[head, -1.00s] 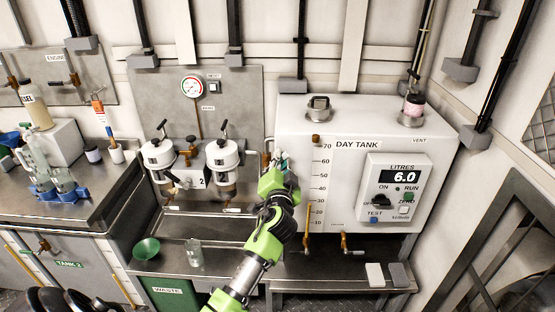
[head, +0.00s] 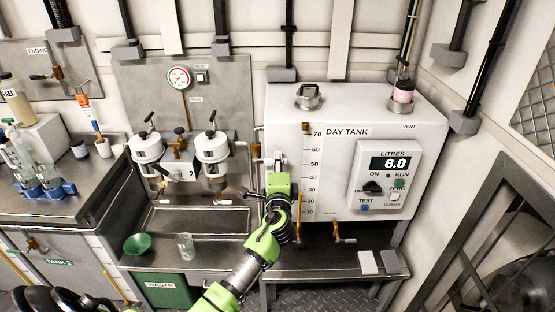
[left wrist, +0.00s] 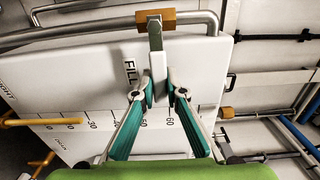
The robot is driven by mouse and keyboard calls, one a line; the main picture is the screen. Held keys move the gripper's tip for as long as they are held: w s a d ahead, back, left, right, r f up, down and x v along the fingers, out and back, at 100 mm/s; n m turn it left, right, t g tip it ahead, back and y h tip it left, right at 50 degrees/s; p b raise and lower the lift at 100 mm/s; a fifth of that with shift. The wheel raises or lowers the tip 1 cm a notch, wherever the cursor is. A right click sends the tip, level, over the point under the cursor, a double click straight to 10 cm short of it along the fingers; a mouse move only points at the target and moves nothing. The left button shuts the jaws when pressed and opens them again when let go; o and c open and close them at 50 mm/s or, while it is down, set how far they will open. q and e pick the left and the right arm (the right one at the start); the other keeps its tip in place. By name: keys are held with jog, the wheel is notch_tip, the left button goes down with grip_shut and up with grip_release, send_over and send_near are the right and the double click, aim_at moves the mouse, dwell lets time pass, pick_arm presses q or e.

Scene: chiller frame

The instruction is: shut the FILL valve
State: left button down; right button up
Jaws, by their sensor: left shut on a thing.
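The FILL valve is at the left edge of the white day tank (head: 345,155). In the left wrist view its brass body (left wrist: 155,19) sits on a steel pipe (left wrist: 75,10), and its flat metal lever (left wrist: 156,55) lies crosswise to that pipe, beside the FILL label (left wrist: 130,76). My left gripper (left wrist: 164,93) is shut on the lever's free end, a teal-padded finger on each side. In the head view my left gripper (head: 278,162) is before the tank's left edge and hides most of the lever. My right gripper is not in view.
The tank's display (head: 390,163) reads 6.0 litres. Two brass-handled taps are below the tank. Left stand two white filter housings (head: 212,146), a green funnel (head: 137,243) and a glass beaker (head: 186,246). Two small pads (head: 379,262) lie on the bench at right.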

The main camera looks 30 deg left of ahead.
pick_arm(q)
jog(key=shift+a+f+m, duration=0.1)
jog(key=shift+f+m, duration=0.2)
jog(key=shift+m, duration=0.1)
jog(key=c, duration=2.1)
grip_release()
jog(key=shift+c, duration=0.2)
jog(key=shift+o, duration=0.6)
jog(key=shift+w+f, duration=0.1)
jog(key=v, duration=1.2)
